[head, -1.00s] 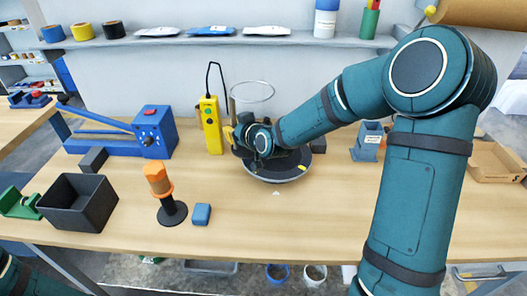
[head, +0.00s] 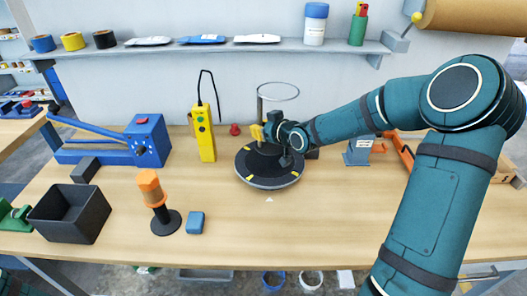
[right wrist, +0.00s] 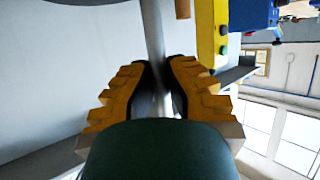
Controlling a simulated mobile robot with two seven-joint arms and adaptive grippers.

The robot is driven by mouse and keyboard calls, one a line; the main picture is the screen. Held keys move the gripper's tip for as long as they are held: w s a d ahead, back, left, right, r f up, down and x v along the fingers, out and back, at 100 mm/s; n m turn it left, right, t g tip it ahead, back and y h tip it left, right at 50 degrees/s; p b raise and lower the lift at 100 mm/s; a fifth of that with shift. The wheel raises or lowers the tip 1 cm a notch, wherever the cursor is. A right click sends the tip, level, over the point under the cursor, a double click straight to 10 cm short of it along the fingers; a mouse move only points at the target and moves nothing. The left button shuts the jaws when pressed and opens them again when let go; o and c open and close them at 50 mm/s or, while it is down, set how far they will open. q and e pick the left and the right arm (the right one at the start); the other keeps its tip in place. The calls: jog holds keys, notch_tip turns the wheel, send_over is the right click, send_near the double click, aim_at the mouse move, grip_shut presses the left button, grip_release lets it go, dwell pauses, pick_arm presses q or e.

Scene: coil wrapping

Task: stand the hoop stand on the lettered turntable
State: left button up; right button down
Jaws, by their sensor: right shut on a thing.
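The hoop stand is a grey ring (head: 278,91) on a thin upright post (head: 260,105). My right gripper (head: 264,134) is shut on the post, which shows between its yellow fingers in the right wrist view (right wrist: 157,80). The turntable (head: 268,180) is a dark round disc with yellow marks near its rim. Its letters are too small to read. The gripper and post are over the disc's back part. The stand's foot is hidden behind the gripper, so I cannot tell whether it touches the disc. My left gripper is out of view.
A yellow control box (head: 204,133) stands left of the turntable, with a red knob (head: 235,130) between them. An orange-topped post (head: 151,190), a blue block (head: 196,223) and a black bin (head: 70,213) are further left. A blue-grey holder (head: 357,152) stands right.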

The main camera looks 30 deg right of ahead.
aim_at(262, 145)
jog(key=shift+f+b, duration=0.65)
jog(key=shift+f, duration=2.3)
jog(key=shift+f, duration=0.2)
jog(key=c, duration=1.1)
grip_release()
jog(key=shift+c, duration=0.2)
jog(key=shift+r, duration=0.1)
